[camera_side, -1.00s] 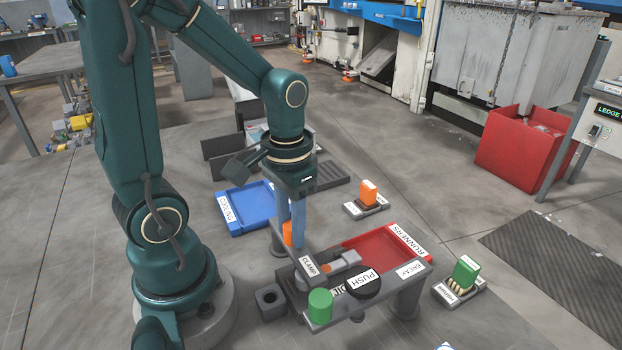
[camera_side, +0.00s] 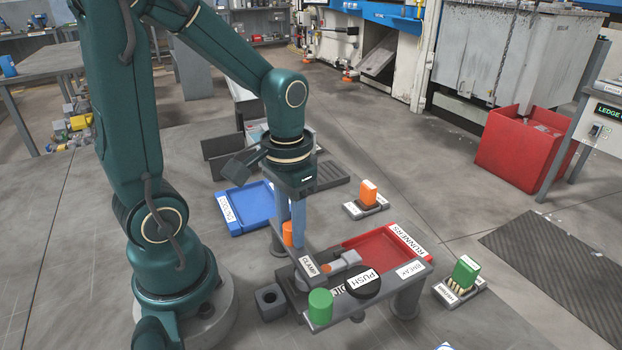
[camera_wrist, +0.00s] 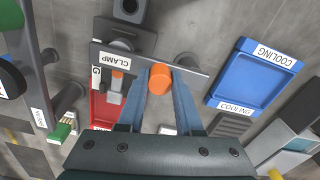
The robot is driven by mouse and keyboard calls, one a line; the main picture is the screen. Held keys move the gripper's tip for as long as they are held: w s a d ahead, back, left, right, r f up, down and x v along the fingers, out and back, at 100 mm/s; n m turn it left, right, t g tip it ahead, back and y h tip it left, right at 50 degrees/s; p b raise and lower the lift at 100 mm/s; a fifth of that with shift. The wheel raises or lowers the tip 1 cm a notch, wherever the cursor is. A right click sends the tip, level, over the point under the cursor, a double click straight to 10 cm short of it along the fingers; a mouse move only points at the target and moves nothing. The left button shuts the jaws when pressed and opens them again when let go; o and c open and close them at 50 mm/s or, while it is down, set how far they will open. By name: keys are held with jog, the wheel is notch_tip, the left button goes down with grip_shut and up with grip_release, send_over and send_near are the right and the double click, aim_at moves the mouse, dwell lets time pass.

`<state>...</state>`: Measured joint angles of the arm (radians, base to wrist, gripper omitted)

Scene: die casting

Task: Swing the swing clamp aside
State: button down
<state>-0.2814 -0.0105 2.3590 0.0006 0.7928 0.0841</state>
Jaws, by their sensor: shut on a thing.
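The swing clamp (camera_side: 309,266) is a dark grey bar labelled CLAMP, with an upright orange knob (camera_side: 288,233) at its far end. In the wrist view the clamp bar (camera_wrist: 180,66) runs across the top, and the orange knob (camera_wrist: 160,78) sits between my fingers. My gripper (camera_side: 297,232) points down and is shut on the knob; in the wrist view my gripper's blue fingers (camera_wrist: 163,85) flank it. The bar lies above the fixture, whose grey and orange casting (camera_side: 343,262) shows beside the bar. The near end of the clamp is partly hidden by its label.
A black PUSH disc (camera_side: 363,284) and a green cylinder (camera_side: 320,306) stand on the near grey bar. The red RUNNERS tray (camera_side: 385,244) is to the right, the blue COOLING tray (camera_side: 246,206) behind left. Orange (camera_side: 368,193) and green (camera_side: 466,272) brushes stand on holders.

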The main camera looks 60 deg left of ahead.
jog(key=n, duration=0.1)
jog(key=w+n, duration=0.1)
jog(key=n, duration=0.1)
jog(key=w+n, duration=0.1)
jog(key=n, duration=0.1)
jog(key=shift+w+a, duration=0.1)
jog(key=shift+a, duration=0.15)
jog(key=n, duration=0.1)
jog(key=w+n, duration=0.1)
jog(key=n, duration=0.1)
jog(key=a+n, duration=0.1)
jog(key=shift+w+a+n, duration=0.1)
jog(key=shift+w+n, duration=0.2)
jog(key=shift+n, duration=0.1)
jog(key=n, duration=0.1)
jog(key=w+a+n, duration=0.1)
jog(key=n, duration=0.1)
jog(key=shift+a+n, duration=0.2)
jog(key=shift+n, duration=0.1)
jog(key=shift+w+a+n, duration=0.1)
jog(key=shift+a+n, duration=0.4)
jog(key=shift+n, duration=0.65)
jog(key=shift+w+a+n, duration=0.1)
jog(key=shift+a+n, duration=0.35)
jog(key=shift+n, duration=0.7)
jog(key=c, duration=0.6)
grip_release()
jog(key=shift+s, duration=0.1)
jog(key=shift+r, duration=0.1)
